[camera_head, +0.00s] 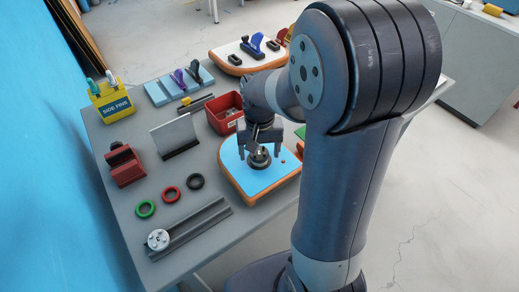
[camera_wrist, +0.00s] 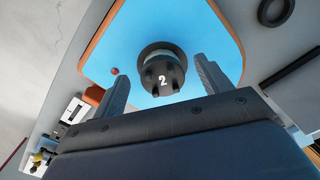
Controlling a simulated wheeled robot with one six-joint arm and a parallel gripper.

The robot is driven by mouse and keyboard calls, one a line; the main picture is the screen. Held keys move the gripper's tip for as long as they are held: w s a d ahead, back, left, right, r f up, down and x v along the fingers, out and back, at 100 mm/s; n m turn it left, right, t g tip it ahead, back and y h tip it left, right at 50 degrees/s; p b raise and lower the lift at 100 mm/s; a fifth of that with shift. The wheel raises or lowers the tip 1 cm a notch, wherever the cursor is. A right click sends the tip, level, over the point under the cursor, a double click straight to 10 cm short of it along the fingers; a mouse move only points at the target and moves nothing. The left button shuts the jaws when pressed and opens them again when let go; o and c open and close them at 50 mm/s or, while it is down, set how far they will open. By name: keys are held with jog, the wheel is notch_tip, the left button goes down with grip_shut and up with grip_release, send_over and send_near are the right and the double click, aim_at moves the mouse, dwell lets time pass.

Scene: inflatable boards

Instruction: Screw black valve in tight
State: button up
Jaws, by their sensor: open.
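The black valve (camera_wrist: 163,76), marked with a white 2, sits on the blue top of an inflatable board (camera_wrist: 120,45) with an orange edge. In the head view the valve (camera_head: 259,160) stands near the middle of the board (camera_head: 236,176), partly hidden by my gripper. My gripper (camera_head: 262,152) points down over it. In the wrist view my gripper (camera_wrist: 164,85) has its fingers apart, one on each side of the valve, with gaps visible. I cannot tell how far the valve is seated.
A small red piece (camera_head: 283,162) lies on the board. Green (camera_head: 145,209), red (camera_head: 171,194) and black (camera_head: 195,181) rings lie to the left on the grey table. A red bin (camera_head: 218,122), a metal plate (camera_head: 174,137) and a red block (camera_head: 125,166) stand nearby.

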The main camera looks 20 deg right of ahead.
aim_at(260, 156)
notch_tip(260, 156, up, 11)
dwell(0.5)
jog(key=shift+f, duration=0.2)
notch_tip(260, 156, down, 10)
jog(key=shift+f, duration=0.2)
jog(key=shift+r+p, duration=0.45)
jog(key=shift+f, duration=0.1)
